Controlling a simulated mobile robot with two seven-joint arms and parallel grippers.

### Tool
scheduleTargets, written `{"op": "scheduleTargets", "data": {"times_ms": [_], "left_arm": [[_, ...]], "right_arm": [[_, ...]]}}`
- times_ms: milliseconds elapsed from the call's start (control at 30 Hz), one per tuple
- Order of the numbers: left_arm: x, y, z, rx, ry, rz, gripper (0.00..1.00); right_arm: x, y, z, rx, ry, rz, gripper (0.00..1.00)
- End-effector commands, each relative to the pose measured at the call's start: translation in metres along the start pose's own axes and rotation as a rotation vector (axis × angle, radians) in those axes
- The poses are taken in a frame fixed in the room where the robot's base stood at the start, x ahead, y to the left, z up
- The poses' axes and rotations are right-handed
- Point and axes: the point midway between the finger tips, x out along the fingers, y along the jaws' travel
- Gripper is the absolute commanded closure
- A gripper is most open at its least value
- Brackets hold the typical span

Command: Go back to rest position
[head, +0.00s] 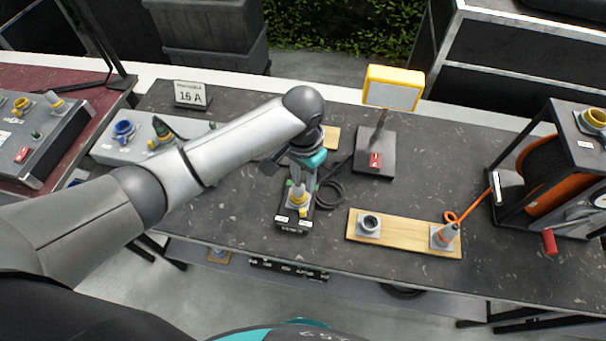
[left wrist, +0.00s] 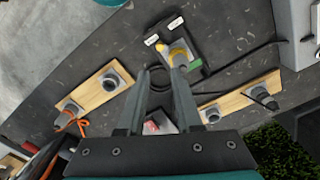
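My left arm reaches in from the left in the head view. Its gripper (head: 299,170) is above the black box (head: 293,222) with yellow and grey connectors, partly hiding the box's far end. In the left wrist view the two fingers of the left gripper (left wrist: 160,72) are apart, with nothing held between them. There the black box (left wrist: 194,66) and its yellow connector (left wrist: 179,52) lie beyond the fingertips. My right gripper shows in neither view.
A wooden board (head: 405,240) with a grey socket and an orange-cabled plug lies right of the box. A yellow-framed lamp (head: 393,88), a cable reel (head: 553,165), a grey socket panel (head: 110,150) and a 16 A sign (head: 190,95) stand around. Front-left tabletop is mostly clear.

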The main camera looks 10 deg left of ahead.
Motion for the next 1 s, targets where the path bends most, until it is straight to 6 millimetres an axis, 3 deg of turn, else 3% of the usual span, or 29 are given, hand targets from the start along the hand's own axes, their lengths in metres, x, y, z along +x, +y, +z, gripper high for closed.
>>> {"op": "scheduleTargets", "data": {"times_ms": [667,767,1000], "left_arm": [[-0.004,0.001,0.001,0.001,0.001,0.002,0.66],[-0.002,0.011,0.004,0.011,0.015,0.021,0.66],[0.002,0.059,0.027,0.025,0.128,0.122,0.66]], "right_arm": [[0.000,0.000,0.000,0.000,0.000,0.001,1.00],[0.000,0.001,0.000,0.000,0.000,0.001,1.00],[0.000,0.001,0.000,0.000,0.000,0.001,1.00]]}}
